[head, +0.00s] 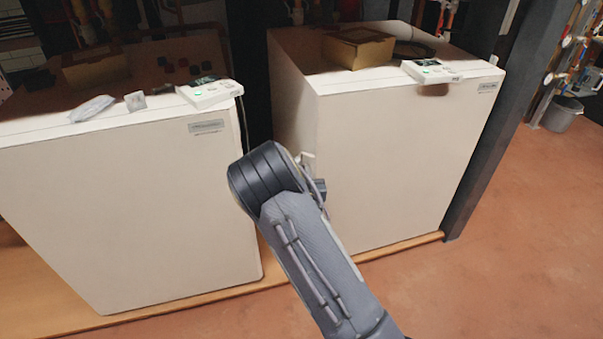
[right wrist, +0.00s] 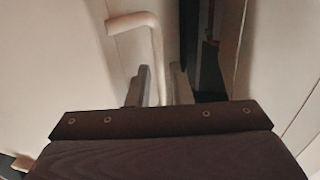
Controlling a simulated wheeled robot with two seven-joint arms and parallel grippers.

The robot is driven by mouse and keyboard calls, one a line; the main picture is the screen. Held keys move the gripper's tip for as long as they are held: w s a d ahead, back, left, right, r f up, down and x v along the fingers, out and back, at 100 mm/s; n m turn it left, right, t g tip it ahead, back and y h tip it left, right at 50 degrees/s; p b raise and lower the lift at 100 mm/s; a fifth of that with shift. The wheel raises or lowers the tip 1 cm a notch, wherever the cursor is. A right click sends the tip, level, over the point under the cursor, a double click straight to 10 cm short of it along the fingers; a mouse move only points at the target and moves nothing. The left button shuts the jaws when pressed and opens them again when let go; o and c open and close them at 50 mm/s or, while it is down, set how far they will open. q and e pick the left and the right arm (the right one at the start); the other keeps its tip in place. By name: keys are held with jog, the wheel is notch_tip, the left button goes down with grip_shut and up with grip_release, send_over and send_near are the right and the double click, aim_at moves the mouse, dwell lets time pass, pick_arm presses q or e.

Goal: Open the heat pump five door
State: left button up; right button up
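Two white heat pump cabinets stand side by side in the head view, the left cabinet (head: 120,210) and the right cabinet (head: 400,160). I cannot read which number either bears. My right arm reaches to the left edge of the right cabinet's front, and its wrist hides most of the gripper there. A pale handle (head: 308,160) shows just past the wrist. In the right wrist view my right gripper (right wrist: 160,88) is open, with its fingers on either side of the lower part of the bent handle (right wrist: 156,55). The door beside it looks closed. My left gripper is out of view.
A dark narrow gap separates the cabinets. Control panels (head: 210,92) (head: 432,71) and a cardboard box (head: 358,48) sit on top. A dark post (head: 490,130) stands right of the right cabinet. The reddish floor (head: 510,260) in front is clear.

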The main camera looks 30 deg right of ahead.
jog(key=shift+w+d, duration=0.3)
jog(key=shift+w, duration=0.3)
grip_shut()
jog(key=shift+s, duration=0.1)
